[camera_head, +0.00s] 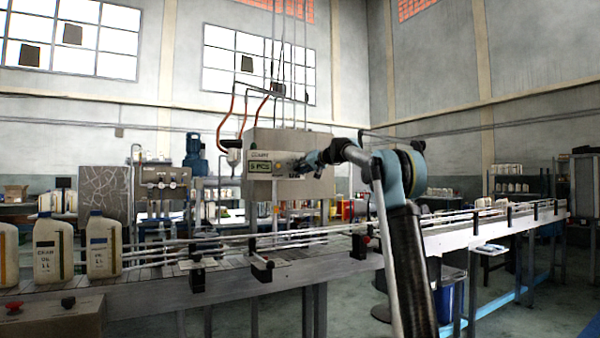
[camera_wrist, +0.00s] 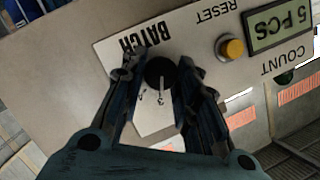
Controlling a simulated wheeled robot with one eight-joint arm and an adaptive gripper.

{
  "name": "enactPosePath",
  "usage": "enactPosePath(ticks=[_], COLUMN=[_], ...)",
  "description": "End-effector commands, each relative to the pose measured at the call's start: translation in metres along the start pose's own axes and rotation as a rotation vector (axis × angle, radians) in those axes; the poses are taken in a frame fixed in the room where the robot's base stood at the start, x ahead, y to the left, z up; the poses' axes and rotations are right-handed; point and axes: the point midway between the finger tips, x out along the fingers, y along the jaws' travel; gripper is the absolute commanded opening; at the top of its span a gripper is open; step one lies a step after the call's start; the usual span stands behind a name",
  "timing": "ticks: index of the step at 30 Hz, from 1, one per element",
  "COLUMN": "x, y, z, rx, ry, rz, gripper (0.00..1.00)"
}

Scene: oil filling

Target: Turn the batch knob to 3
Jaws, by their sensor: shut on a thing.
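The batch knob (camera_wrist: 160,74) is a round black knob on a pale panel (camera_wrist: 185,35) under the label BATCH, seen upside down in the wrist view. My gripper (camera_wrist: 159,68) is shut on it, with one dark finger on each side. A light pointer line on the knob seems to point down in the picture towards the mark 3. Another mark lies to the left of the 3, and the rest of the dial is hidden by the fingers. In the head view my gripper (camera_head: 304,165) is at the control box (camera_head: 290,143), where the knob is hidden.
A yellow reset button (camera_wrist: 232,48) and a display (camera_wrist: 278,25) reading 5 PCS sit beside the knob. In the head view, the conveyor (camera_head: 130,280) runs below the box, with several white oil bottles (camera_head: 103,246) at the left.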

Motion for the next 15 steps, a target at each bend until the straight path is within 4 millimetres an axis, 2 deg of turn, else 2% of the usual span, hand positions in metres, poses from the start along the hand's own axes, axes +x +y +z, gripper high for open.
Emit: enactPosePath(ticks=[11,12,15], x=[-0.0011,-0.0011,-0.0011], y=[0.0040,0.0041,0.0040], z=[-0.0011,-0.0011,-0.0010], rx=[0.003,0.003,0.002], ry=[0.003,0.003,0.003], rz=[0.004,0.004,0.004], gripper=[0.05,0.31,0.49])
